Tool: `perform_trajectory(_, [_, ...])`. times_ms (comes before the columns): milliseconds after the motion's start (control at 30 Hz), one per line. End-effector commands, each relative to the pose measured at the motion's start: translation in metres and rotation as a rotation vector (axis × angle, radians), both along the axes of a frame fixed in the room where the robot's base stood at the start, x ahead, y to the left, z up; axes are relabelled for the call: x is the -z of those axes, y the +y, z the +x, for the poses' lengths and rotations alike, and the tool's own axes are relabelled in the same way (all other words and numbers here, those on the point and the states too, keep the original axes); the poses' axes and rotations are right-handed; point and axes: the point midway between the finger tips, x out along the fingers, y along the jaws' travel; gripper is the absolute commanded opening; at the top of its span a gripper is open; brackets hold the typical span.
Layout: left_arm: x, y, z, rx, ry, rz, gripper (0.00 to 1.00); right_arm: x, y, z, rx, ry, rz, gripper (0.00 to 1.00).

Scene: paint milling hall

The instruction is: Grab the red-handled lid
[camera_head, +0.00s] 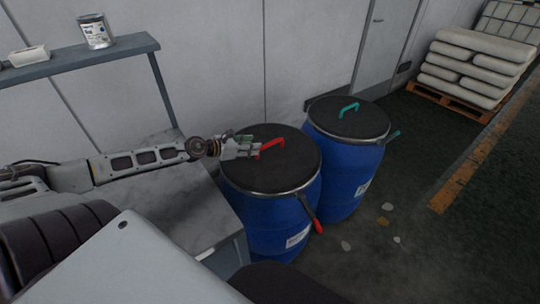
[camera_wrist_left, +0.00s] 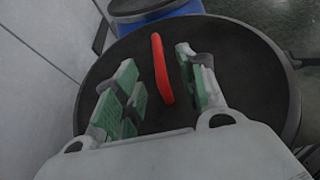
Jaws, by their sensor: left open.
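The black lid (camera_head: 290,169) with the red handle (camera_head: 271,145) lies on the nearer blue drum (camera_head: 268,212). My left gripper (camera_head: 252,147) reaches in from the left over this lid, with its fingertips at the near end of the red handle. In the left wrist view the gripper (camera_wrist_left: 163,92) is open, and the red handle (camera_wrist_left: 160,65) stands between its two green-padded fingers, apart from both. The black lid (camera_wrist_left: 240,70) fills much of that view. My right gripper is not in view.
A second blue drum (camera_head: 343,180) with a black lid and teal handle (camera_head: 348,108) stands close behind to the right. A marble-look table (camera_head: 185,205) is at left, a shelf (camera_head: 75,58) with a can (camera_head: 96,32) above. White sacks (camera_head: 480,58) lie on a pallet at far right.

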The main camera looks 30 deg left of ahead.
Motion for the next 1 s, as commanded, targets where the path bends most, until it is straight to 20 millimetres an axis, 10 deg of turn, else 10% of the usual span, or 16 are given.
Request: perform_trajectory(1000, [0.01,-0.009,0.023,0.0,-0.001,0.0,0.41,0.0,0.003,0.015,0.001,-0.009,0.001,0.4])
